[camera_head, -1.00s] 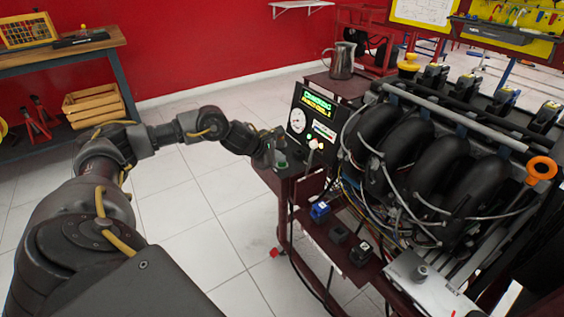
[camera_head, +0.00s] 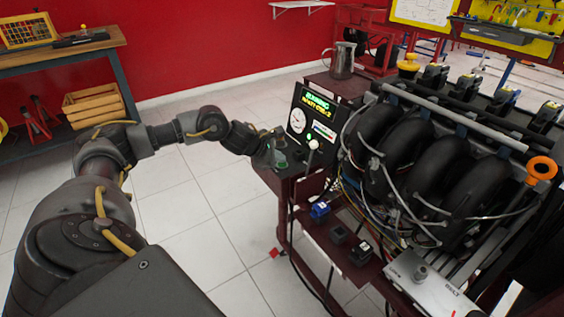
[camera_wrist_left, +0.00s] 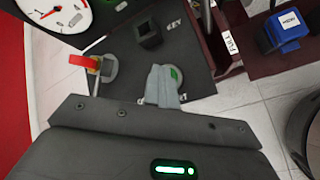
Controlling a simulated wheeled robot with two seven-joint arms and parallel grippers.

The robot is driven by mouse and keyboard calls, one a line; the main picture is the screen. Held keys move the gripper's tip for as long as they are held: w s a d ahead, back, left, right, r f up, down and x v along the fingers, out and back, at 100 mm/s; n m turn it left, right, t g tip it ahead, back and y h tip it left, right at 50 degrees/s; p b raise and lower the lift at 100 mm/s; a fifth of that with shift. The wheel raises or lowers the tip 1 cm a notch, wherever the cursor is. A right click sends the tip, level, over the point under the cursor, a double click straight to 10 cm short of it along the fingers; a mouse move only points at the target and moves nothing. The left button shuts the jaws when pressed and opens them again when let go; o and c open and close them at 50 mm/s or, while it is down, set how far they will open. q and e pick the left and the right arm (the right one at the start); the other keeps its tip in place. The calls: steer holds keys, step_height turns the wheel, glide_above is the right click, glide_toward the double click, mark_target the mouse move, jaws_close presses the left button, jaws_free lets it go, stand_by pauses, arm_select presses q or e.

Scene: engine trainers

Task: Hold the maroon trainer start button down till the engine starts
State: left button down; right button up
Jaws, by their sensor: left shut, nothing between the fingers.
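The maroon trainer (camera_head: 322,263) stands at the right of the head view, with a control panel on its near left corner. The round green start button (camera_head: 281,164) sits on the panel's shelf; it also shows in the left wrist view (camera_wrist_left: 176,75), partly covered by a fingertip. My left gripper (camera_head: 277,152) is shut and empty, its fingertips over the button in the wrist view (camera_wrist_left: 162,86). I cannot tell how deep the button is pressed. The display (camera_head: 316,103) shows green text that looks like RUNNING, with a yellow line below. My right gripper is not in view.
A red-handled switch (camera_wrist_left: 84,62) and a black key block (camera_wrist_left: 148,34) sit close to my left fingertips. A gauge (camera_head: 298,120) is on the upright panel. The black engine (camera_head: 440,170) with loose wires is to the right. A metal jug (camera_head: 342,60) stands behind the panel.

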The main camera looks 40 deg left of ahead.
mark_target(279, 165)
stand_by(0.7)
arm_select(q)
steer(key=shift+r+p, duration=0.6)
steer(key=shift+r, duration=0.3)
steer(key=shift+r, duration=0.1)
step_height(279, 165, up, 5)
steer(key=p, duration=0.3)
steer(key=shift+p, duration=0.3)
